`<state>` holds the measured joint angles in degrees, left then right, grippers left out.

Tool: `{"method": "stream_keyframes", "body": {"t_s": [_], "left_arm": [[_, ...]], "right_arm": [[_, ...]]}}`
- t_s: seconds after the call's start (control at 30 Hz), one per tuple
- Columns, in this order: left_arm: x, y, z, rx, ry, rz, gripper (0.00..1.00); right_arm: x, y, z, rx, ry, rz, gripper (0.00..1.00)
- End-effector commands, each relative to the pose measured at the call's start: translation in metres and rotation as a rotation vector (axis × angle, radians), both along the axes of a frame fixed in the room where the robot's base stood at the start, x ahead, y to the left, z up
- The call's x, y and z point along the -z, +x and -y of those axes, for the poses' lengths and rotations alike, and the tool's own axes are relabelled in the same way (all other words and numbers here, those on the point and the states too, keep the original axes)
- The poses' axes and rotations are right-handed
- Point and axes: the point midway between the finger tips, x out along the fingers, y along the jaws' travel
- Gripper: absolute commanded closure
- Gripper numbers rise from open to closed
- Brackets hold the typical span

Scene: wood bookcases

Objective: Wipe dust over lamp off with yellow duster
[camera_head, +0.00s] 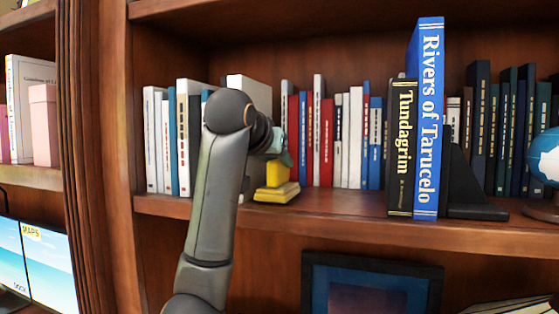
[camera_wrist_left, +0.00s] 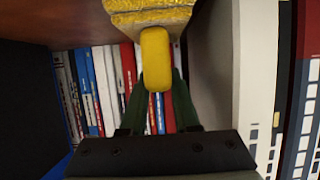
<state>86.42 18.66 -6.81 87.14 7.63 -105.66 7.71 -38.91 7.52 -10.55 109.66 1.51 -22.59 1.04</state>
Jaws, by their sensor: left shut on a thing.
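The yellow duster (camera_head: 276,192) has an upright handle on a flat layered pad. Its pad is at or just above the middle shelf board; I cannot tell whether it touches. My left gripper (camera_head: 283,153) is shut on the handle from above, partly hidden by my own arm. In the left wrist view the duster (camera_wrist_left: 155,60) shows with its handle between the two fingers (camera_wrist_left: 157,88) of that gripper. No lamp and no clear dust show in either view. My right gripper is not in view.
Several books (camera_head: 327,142) line the back of the wooden shelf (camera_head: 330,203). Two tall books, Tundagrim (camera_head: 402,150) and Rivers of Tarucelo (camera_head: 428,120), stand right by a black bookend (camera_head: 472,195). A globe (camera_head: 545,157) is farther right. A framed picture (camera_head: 370,285) is below.

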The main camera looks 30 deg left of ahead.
Motion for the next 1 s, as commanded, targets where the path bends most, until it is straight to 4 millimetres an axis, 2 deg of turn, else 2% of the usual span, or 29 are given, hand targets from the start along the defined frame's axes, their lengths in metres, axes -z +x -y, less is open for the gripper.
{"method": "stream_keyframes", "body": {"t_s": [0.03, 0.13, 0.5, 1.0], "left_arm": [[-0.011, 0.000, 0.000, 0.000, 0.001, 0.003, 1.00], [-0.022, 0.000, 0.000, 0.001, 0.001, 0.004, 1.00], [-0.053, 0.000, 0.001, 0.002, 0.001, 0.005, 1.00], [-0.064, -0.001, 0.001, 0.002, 0.001, 0.006, 1.00]], "right_arm": [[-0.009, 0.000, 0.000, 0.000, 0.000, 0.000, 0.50], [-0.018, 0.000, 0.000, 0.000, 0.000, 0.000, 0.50], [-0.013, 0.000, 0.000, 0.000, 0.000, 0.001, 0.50], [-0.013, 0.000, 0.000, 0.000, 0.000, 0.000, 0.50]]}}
